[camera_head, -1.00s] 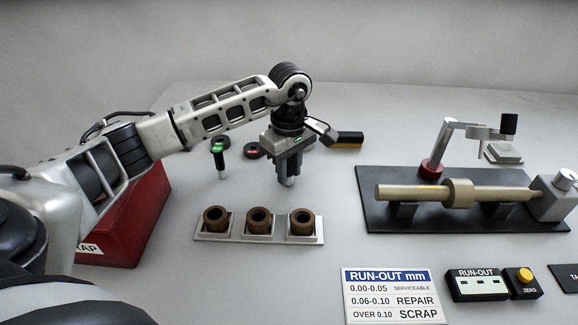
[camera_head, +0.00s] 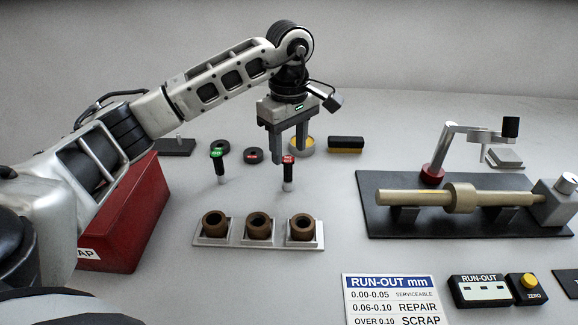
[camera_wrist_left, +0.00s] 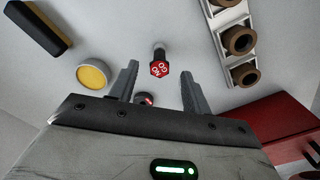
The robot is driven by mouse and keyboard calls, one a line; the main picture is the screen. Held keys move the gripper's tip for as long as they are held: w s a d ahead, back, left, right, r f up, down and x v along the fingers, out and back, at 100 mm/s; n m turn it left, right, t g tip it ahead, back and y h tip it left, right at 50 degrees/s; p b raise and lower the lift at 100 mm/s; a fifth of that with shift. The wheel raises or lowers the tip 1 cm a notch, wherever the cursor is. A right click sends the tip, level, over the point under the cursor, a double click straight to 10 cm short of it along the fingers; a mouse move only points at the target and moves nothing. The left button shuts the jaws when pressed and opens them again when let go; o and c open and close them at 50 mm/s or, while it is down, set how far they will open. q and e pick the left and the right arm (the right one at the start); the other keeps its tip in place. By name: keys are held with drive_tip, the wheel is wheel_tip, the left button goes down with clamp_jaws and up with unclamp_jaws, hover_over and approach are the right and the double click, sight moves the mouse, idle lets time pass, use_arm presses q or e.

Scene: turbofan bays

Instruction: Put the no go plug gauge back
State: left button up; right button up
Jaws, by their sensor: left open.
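The no go plug gauge (camera_head: 288,174) stands upright on the grey table, its red head up and its pale shank down. In the left wrist view its red hexagonal head (camera_wrist_left: 159,68) shows between the fingers. My left gripper (camera_head: 289,154) points down just above the gauge, open and empty, its fingertips about at head height in the picture. It also shows in the left wrist view (camera_wrist_left: 160,74) with a clear gap on both sides of the head. The green-headed plug gauge (camera_head: 218,165) stands upright to its left. My right gripper is not in view.
A tray (camera_head: 233,241) with three brown bushings lies in front. Two dark rings, one green-marked (camera_head: 219,146) and one red-marked (camera_head: 253,155), lie behind. A yellow-topped round pot (camera_head: 302,146) and a black-yellow block (camera_head: 346,144) are near. A red scrap bin (camera_head: 122,222) stands left.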

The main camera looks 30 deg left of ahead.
use_arm(q)
drive_tip(key=shift+r, duration=2.35)
